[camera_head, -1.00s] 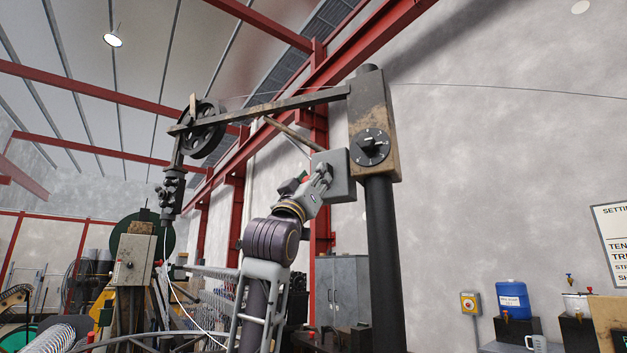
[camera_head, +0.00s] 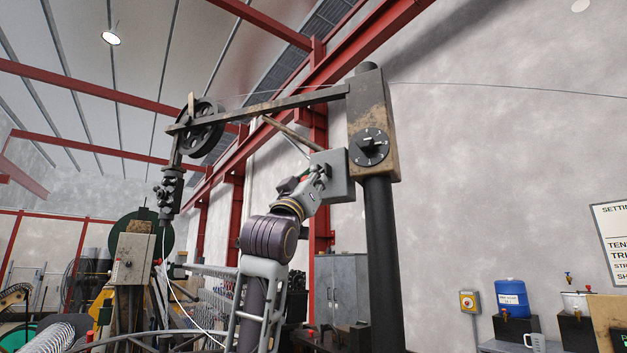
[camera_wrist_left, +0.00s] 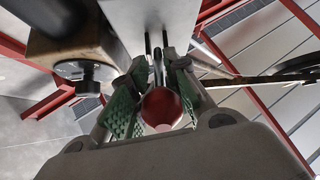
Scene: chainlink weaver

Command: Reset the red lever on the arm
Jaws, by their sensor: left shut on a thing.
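The red lever ends in a round red knob (camera_wrist_left: 161,107), seen in the left wrist view between the green-padded fingers of my left gripper (camera_wrist_left: 157,72). Its thin dark stem runs up towards a grey box (camera_wrist_left: 150,15). In the head view my left gripper (camera_head: 316,180) is raised against the near side of this grey box (camera_head: 335,176), which is mounted by the dark post. The gripper is shut on the lever. The lever is mostly hidden in the head view. My right gripper is not in view.
A worn block with a round dial (camera_head: 369,147) tops the dark post (camera_head: 381,260) just right of the gripper. A long beam (camera_head: 270,107) with a pulley wheel (camera_head: 203,128) reaches left above it. A blue container (camera_head: 512,298) stands at lower right.

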